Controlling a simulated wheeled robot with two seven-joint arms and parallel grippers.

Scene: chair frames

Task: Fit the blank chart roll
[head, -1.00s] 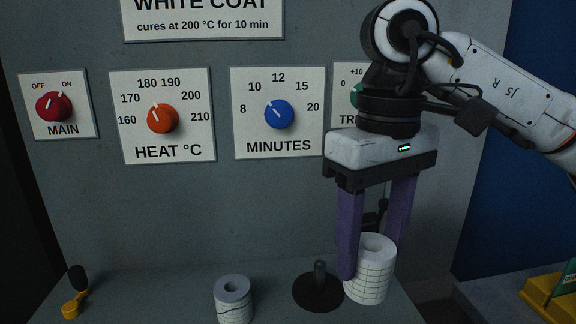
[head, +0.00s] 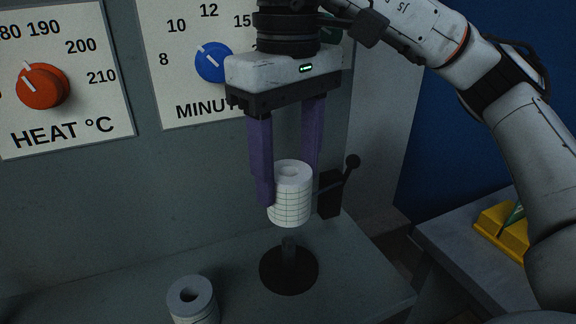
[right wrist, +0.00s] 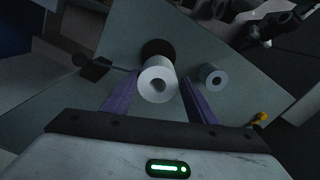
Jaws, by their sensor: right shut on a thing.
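The blank chart roll (head: 290,208) is white with a printed grid and a hole down its middle. My right gripper (head: 288,188) is shut on its sides and holds it upright. In the head view the roll is just above the short peg (head: 288,248) on a round black base (head: 289,276), with a gap between. The right wrist view shows the roll (right wrist: 158,83) between the purple fingers, partly covering the black base (right wrist: 156,48); exact alignment is hard to tell. A second roll (head: 192,300) with a dark trace line stands on the shelf to the left.
The panel behind has an orange heat knob (head: 42,86) and a blue minutes knob (head: 213,62). A black ball-ended lever (head: 352,163) stands close behind the roll, to the right. A yellow tray (head: 500,232) is on a table at right. The shelf between the rolls is clear.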

